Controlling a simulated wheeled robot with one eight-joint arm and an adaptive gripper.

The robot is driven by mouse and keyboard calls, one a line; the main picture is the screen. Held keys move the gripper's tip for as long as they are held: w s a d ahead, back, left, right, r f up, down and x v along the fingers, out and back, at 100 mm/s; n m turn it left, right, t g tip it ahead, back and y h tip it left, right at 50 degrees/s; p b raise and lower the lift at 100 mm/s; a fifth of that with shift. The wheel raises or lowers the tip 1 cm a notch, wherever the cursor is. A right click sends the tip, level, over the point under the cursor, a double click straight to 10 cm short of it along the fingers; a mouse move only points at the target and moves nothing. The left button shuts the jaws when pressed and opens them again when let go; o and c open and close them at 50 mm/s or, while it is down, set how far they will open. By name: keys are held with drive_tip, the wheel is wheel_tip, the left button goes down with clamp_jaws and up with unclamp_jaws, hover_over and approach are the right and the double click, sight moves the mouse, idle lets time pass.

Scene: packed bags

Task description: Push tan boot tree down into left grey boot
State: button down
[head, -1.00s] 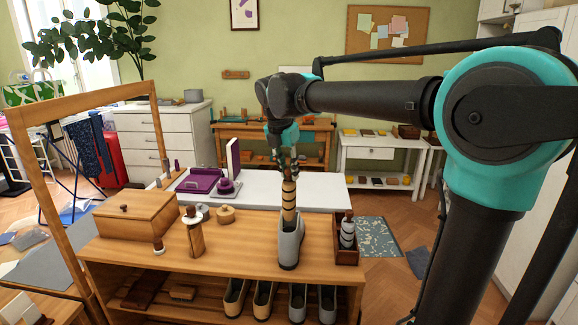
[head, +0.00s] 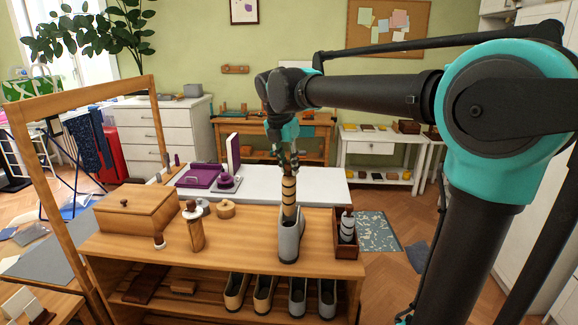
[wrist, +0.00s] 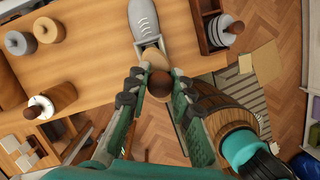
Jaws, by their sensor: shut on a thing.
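The grey boot (head: 290,240) stands upright on the wooden bench top, right of the middle. It also shows at the top of the wrist view (wrist: 144,20). The tan boot tree (head: 289,192), with dark bands, stands nearly upright with its lower end inside the boot's shaft; the banded part still shows above the rim. My gripper (head: 286,158) is above the boot, shut on the tree's upper end. In the wrist view my gripper (wrist: 158,78) has its two fingers on either side of the tree's round brown knob (wrist: 159,84). The tree's foot inside the boot is hidden.
A small wooden box (head: 346,252) holding a grey-banded item stands close to the boot's right. A lidded wooden box (head: 135,212), a brown bottle-shaped piece (head: 195,232) and round pieces are on the left.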

drive_tip(key=shift+f, duration=1.7)
idle(0.4)
drive_tip(key=shift+f, duration=5.7)
drive_tip(key=c, duration=1.3)
unclamp_jaws()
drive_tip(key=shift+o, duration=0.2)
drive_tip(key=shift+r, duration=0.1)
